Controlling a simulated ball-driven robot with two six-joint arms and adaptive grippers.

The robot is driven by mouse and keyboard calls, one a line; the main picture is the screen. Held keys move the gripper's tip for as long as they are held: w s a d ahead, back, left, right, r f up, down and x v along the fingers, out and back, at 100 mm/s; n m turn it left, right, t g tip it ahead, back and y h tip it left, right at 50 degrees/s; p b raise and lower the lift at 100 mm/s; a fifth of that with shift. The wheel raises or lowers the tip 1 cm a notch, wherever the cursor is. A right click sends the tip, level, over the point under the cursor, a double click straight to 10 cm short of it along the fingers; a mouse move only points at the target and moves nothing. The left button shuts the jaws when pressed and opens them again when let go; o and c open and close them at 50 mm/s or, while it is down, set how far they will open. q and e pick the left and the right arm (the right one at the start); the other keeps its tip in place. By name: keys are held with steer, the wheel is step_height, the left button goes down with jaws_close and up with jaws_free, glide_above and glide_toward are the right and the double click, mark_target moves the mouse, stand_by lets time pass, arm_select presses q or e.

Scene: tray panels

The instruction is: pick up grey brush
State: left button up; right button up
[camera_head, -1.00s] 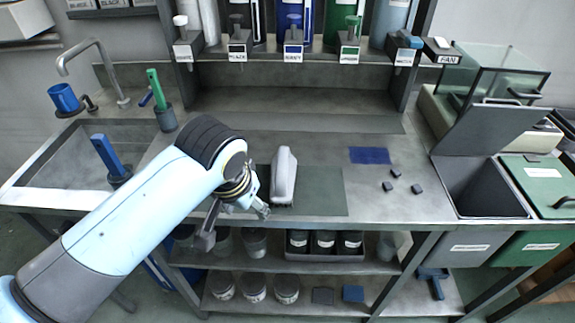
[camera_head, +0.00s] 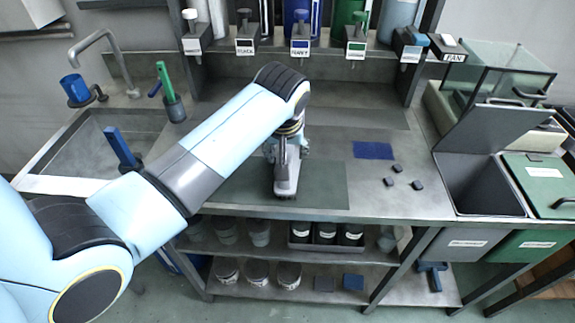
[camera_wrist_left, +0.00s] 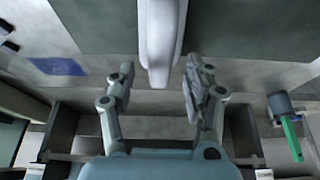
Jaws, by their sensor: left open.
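The grey brush (camera_head: 286,184), a long pale grey block with a rounded top, lies on the dark green mat (camera_head: 325,190) on the bench. My left gripper (camera_head: 289,154) is over the brush's far end, and my arm and wrist hide part of that end. In the left wrist view the brush (camera_wrist_left: 160,40) comes in from the top, its end close to the gap between the open fingers of my left gripper (camera_wrist_left: 160,72). I see no clear contact with either finger. My right gripper is not in view.
A blue sheet (camera_head: 373,150) and small dark blocks (camera_head: 390,182) lie right of the mat. A sink (camera_head: 85,155) with blue and green handled tools is at left. Labelled dispensers (camera_head: 300,45) line the back. An open bin (camera_head: 485,185) is at right.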

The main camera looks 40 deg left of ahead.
mark_target(287, 154)
arm_select(q)
steer(key=shift+x, duration=1.6)
jaws_close()
